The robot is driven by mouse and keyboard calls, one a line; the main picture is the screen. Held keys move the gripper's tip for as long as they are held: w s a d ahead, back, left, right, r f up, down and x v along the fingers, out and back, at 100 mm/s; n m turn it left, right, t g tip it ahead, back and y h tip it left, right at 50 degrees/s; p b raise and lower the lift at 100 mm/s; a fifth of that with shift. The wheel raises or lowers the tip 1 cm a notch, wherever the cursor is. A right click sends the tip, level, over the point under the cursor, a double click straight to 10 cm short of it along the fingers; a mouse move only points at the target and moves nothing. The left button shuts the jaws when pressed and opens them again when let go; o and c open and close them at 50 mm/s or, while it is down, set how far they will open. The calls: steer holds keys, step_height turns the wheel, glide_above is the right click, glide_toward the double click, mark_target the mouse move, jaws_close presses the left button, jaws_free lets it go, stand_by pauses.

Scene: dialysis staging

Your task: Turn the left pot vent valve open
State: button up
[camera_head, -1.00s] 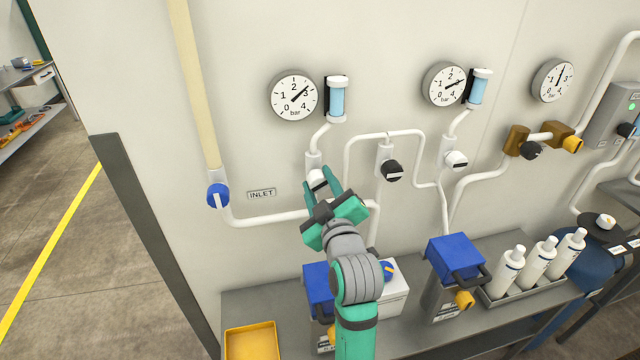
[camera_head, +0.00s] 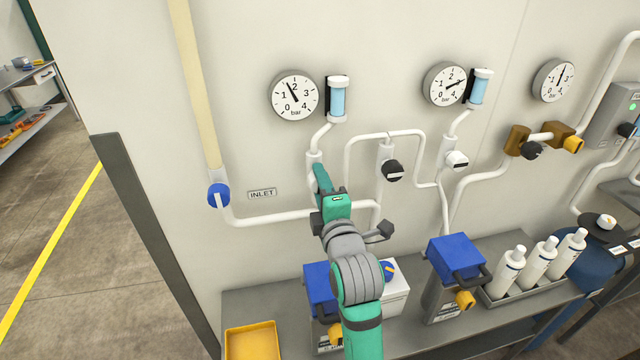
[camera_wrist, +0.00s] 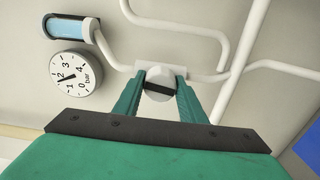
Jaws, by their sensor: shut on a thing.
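The left pot vent valve has a round white knob (camera_wrist: 158,82) with a dark bar across its face, in the wrist view. It sits on the white pipe below the left gauge (camera_head: 294,95). My gripper (camera_wrist: 157,88) has its two green fingers on either side of the knob and is shut on it. In the head view my gripper (camera_head: 322,180) covers the knob. The left gauge's needle points a little below 2 bar. It also shows in the wrist view (camera_wrist: 77,73).
A black-knobbed valve (camera_head: 392,171) and another white-knobbed valve (camera_head: 456,160) are on the pipes to the right. A blue inlet knob (camera_head: 218,195) is to the left. Below are a bench, blue-topped pots (camera_head: 455,256) and a yellow tray (camera_head: 252,342).

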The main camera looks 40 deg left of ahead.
steer(key=shift+f+n, duration=0.1)
steer(key=shift+n, duration=0.8)
steer(key=o, duration=1.1)
steer(key=shift+c, duration=0.2)
steer(key=shift+s+d, duration=0.1)
steer(key=v, duration=1)
steer(key=shift+s+d, duration=0.2)
